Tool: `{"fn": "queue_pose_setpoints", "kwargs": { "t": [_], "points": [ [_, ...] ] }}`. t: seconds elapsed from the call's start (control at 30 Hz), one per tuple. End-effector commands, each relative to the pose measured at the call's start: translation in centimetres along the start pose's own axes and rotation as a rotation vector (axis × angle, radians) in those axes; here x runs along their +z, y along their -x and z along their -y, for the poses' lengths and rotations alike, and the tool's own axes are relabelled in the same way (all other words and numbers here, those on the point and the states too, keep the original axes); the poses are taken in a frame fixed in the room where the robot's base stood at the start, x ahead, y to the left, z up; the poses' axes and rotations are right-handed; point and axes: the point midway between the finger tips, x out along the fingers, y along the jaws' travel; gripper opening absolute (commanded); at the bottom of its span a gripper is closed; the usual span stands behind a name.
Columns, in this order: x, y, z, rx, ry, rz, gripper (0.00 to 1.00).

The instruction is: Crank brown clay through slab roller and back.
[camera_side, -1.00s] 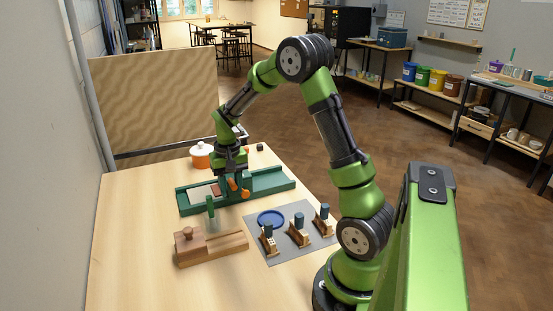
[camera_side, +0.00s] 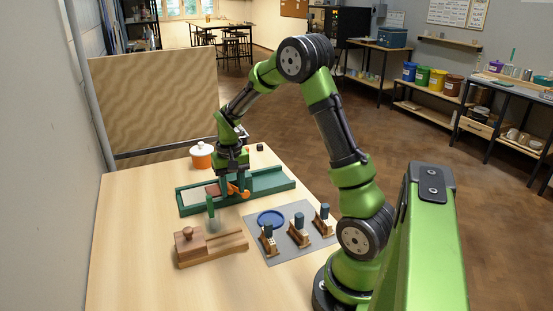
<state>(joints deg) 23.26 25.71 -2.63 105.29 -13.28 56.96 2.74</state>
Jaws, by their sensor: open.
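The green slab roller (camera_side: 267,184) lies along the far part of the table, a long tray with an upright roller frame near its middle. A pale board (camera_side: 193,197) lies in the left part of its bed. The brown clay (camera_side: 212,189) shows as a small dark patch at the board's right end, left of the roller. The orange crank (camera_side: 240,191) is on the roller's near side. My gripper (camera_side: 234,179) is open and points down at the crank and roller frame. It hides part of both, and I cannot tell whether it touches the crank.
An orange pot with a white lid (camera_side: 202,157) stands behind the roller. In front are a wooden block with a knob (camera_side: 205,245) and a green upright tool (camera_side: 211,211). A grey mat (camera_side: 281,251) holds a blue dish (camera_side: 271,218) and several small stands. The table's front left is clear.

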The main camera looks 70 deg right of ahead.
Motion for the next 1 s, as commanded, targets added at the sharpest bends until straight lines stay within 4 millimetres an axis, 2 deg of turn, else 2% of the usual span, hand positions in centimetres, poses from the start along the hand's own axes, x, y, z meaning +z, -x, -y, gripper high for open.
{"fn": "queue_pose_setpoints", "kwargs": {
  "t": [0.03,0.1,0.57,1.0],
  "points": [
    [0.0,0.0,-0.9,0.009,-0.007,0.003,0.34],
    [0.0,0.1,-1.4,0.010,-0.007,0.004,0.34],
    [0.1,0.1,-2.2,0.016,-0.010,0.009,0.34],
    [0.1,0.7,-4.7,0.016,-0.009,0.009,0.34]
  ]
}}
